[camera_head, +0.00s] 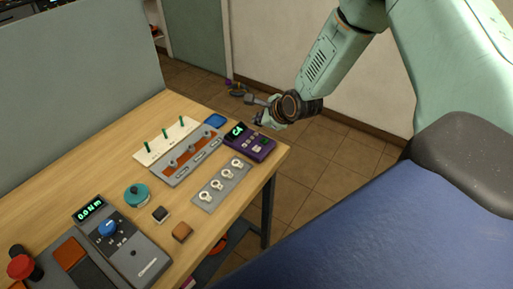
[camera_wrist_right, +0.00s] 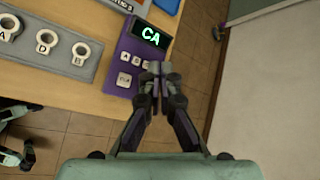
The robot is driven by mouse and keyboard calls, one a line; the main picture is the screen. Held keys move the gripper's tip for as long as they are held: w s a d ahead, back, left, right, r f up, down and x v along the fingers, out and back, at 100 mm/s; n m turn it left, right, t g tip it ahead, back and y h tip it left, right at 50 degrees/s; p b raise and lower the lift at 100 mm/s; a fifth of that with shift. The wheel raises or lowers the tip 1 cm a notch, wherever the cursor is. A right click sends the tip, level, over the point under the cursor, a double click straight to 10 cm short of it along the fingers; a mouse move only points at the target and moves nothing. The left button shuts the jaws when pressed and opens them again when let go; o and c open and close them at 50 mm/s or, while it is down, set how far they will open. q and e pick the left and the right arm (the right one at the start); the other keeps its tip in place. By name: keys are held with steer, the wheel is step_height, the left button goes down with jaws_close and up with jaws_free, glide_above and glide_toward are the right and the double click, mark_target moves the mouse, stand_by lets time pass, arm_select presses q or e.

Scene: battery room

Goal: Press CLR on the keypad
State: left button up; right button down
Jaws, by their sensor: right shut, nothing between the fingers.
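The keypad (camera_head: 262,151) is a purple box at the table's right corner, and its display shows green "CA". In the right wrist view, the keypad (camera_wrist_right: 112,79) has the display (camera_wrist_right: 150,35) at the top. Small light keys sit below it, and the lower left key (camera_wrist_right: 124,80) has a label too blurred to read surely. My right gripper (camera_head: 257,115) is above the keypad's far edge in the head view. In the wrist view, the right gripper (camera_wrist_right: 157,70) is shut and empty, its tips covering the keypad's right side and some keys.
A grey plate with lettered rings (camera_head: 208,196) lies beside the keypad. Open floor lies past the table's right edge.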

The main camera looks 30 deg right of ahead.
mark_target(258, 149)
step_height(258, 149, down, 8)
steer(key=b, duration=0.5)
steer(key=shift+s+a+r, duration=0.1)
steer(key=shift+r, duration=0.15)
steer(key=shift+s+a+f+b, duration=0.15)
steer(key=shift+s+f+b, duration=0.15)
steer(key=shift+b, duration=0.3)
steer(key=shift+w+f, duration=0.2)
steer(key=shift+w, duration=0.15)
steer(key=shift+s+r, duration=0.25)
steer(key=shift+s, duration=0.05)
arm_select(q)
step_height(258, 149, down, 6)
steer(key=shift+s+a, duration=0.2)
steer(key=shift+s, duration=0.15)
steer(key=shift+w+f, duration=0.1)
arm_select(e)
steer(key=shift+w+f, duration=0.1)
steer(key=shift+w+f, duration=0.1)
steer(key=shift+w, duration=0.05)
arm_select(q)
steer(key=shift+w+d, duration=0.1)
